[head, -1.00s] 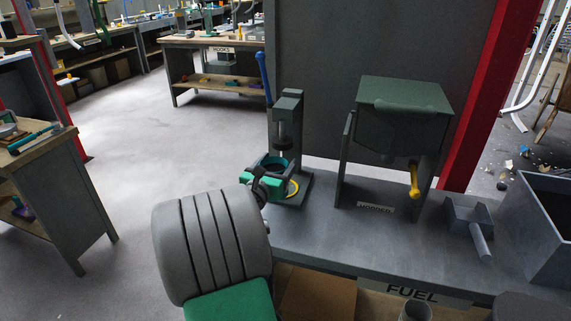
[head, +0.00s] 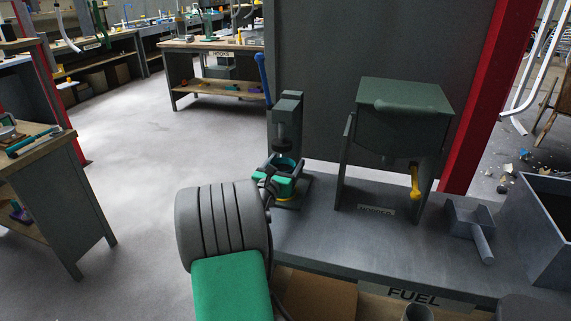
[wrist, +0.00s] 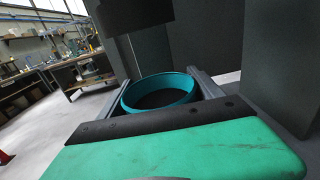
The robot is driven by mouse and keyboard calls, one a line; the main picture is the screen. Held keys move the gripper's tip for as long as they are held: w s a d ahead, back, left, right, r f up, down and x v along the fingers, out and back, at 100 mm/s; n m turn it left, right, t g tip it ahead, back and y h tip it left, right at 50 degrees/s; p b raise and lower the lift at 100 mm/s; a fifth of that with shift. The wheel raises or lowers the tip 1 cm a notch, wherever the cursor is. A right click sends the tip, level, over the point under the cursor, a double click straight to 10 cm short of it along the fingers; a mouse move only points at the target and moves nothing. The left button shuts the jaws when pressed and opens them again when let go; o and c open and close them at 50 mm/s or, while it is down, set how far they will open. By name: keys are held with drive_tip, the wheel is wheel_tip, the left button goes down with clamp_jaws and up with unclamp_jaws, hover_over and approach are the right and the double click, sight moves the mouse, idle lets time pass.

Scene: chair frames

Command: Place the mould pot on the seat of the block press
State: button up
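The mould pot, a teal round open pot with a dark inside (head: 287,162), sits between my gripper's fingers (head: 286,173) in the head view. The wrist view shows the pot's rim (wrist: 160,92) with a grey finger against each side, so my gripper is shut on it. The pot looks upright. The block press (head: 288,104) is a dark grey frame with a blue lever and a ram above the pot. Its yellow-ringed seat (head: 285,203) is mostly hidden beneath the gripper and pot. I cannot tell whether the pot touches the seat.
A dark green hopper machine with a yellow handle (head: 404,105) stands right of the press on the grey bench (head: 325,245). A grey tool (head: 472,221) and a grey open bin (head: 540,195) are farther right. Bare bench lies in front of the machine.

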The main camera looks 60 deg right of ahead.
drive_tip(key=o, duration=0.3)
drive_tip(key=shift+r, duration=0.1)
drive_tip(key=shift+a, duration=0.15)
drive_tip(key=s+a, duration=0.1)
drive_tip(key=a, duration=1)
drive_tip(key=shift+s+a, duration=0.15)
drive_tip(key=shift+a, duration=0.2)
drive_tip(key=shift+r, duration=0.1)
